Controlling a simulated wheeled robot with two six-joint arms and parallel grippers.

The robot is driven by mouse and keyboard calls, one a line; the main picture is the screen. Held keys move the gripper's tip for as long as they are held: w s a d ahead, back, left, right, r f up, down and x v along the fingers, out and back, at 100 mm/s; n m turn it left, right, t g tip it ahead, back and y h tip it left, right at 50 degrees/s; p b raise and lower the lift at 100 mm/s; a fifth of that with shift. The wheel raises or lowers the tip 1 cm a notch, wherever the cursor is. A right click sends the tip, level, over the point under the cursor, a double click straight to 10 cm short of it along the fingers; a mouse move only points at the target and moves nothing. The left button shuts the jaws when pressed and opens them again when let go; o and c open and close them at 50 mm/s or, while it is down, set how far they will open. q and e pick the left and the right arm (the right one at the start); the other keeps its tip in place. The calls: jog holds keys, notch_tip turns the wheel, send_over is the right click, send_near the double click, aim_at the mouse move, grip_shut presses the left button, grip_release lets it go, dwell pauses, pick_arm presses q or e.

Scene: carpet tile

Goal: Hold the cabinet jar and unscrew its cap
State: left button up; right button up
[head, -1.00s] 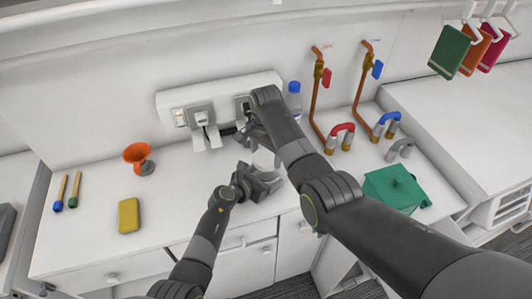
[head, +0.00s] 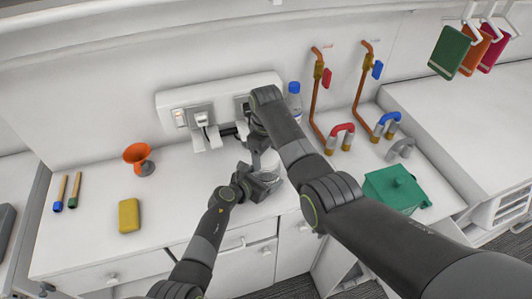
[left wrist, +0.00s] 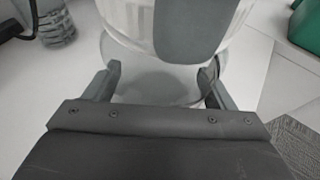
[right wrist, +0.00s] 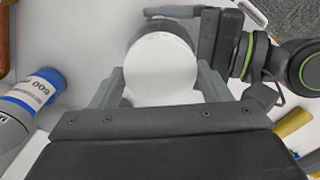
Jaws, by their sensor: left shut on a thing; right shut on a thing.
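The cabinet jar (head: 270,160) is mostly hidden behind my grippers in the head view. The left wrist view shows its pale, clear body (left wrist: 165,88) with a grey patch on its side. My left gripper (head: 262,180) is shut on the jar's lower body, one finger on each side. The jar's round white cap (right wrist: 162,68) faces the right wrist camera. My right gripper (right wrist: 160,85) is shut on the cap from above, with a finger on either side. In the head view my right gripper (head: 256,138) hides most of the cap. I cannot tell whether the jar touches the worktop.
A bottle with a blue cap (head: 294,94) stands close behind the right gripper. A socket strip (head: 205,110) runs along the wall. Copper pipes (head: 318,100) and a green box (head: 396,188) are to the right. An orange funnel (head: 137,154) and yellow block (head: 129,215) lie left.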

jog(key=n, duration=1.5)
jog(key=shift+r, duration=0.25)
jog(key=shift+r, duration=0.95)
